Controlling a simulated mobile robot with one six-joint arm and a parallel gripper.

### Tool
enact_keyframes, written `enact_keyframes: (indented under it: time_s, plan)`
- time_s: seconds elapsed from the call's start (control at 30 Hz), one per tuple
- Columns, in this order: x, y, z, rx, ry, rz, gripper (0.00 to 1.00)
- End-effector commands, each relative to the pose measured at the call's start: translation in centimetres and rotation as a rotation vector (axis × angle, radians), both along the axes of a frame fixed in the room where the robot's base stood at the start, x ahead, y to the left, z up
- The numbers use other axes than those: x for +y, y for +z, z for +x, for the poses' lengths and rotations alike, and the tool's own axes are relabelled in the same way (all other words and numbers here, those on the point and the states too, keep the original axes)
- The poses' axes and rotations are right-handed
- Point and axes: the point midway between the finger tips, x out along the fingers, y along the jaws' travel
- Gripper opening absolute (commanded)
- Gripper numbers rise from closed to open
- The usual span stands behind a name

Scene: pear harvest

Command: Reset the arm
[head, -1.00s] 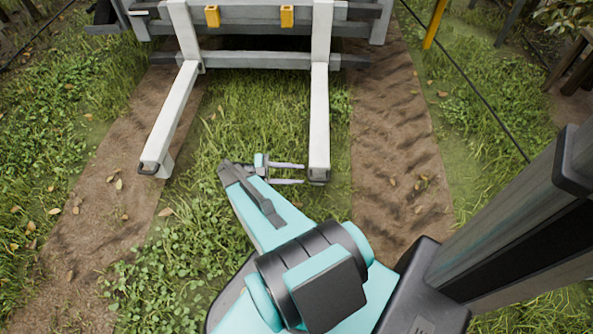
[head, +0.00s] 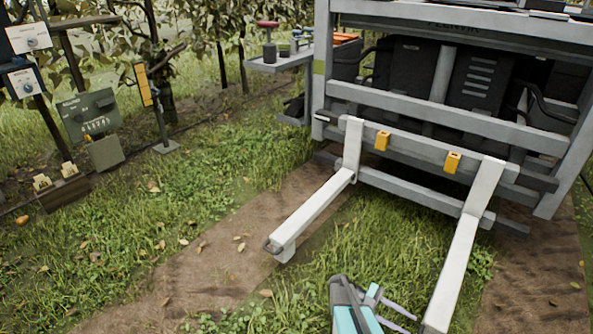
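My arm shows at the bottom edge of the head view, a teal and dark grey link cut off by the frame. My gripper (head: 402,312) is at its end, with two thin grey fingers pointing right and set apart, nothing between them. The gripper is low over the grass, between the two pale fork arms, close to the right fork (head: 458,262). The left fork (head: 312,215) is clear of it. I cannot tell whether the fingers touch the right fork.
The forks belong to a grey machine frame (head: 420,110) with yellow clips at the upper right. A side shelf (head: 283,62) holds small tools. Sign boards (head: 88,115) and a post with a yellow box (head: 145,85) stand at left. Grass (head: 190,210) at left is open.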

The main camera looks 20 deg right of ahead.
Motion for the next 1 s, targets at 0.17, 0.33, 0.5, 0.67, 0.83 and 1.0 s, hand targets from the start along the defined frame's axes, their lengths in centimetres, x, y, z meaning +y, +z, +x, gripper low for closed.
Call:
enact_keyframes:
  time_s: [0.17, 0.33, 0.5, 0.67, 0.83, 1.0]
  plan:
    - [0.4, 1.2, 0.5, 0.001, 0.013, 0.000, 0.33]
    - [1.4, 3.3, 1.3, 0.005, 0.044, 0.002, 0.33]
    - [2.9, 5.8, 2.0, 0.013, 0.084, 0.006, 0.33]
    - [4.8, 8.0, 2.0, 0.016, 0.109, 0.025, 0.33]
    - [6.9, 9.9, 1.6, 0.006, 0.128, 0.073, 0.33]
    - [9.0, 11.4, 0.9, 0.011, 0.146, 0.178, 0.33]
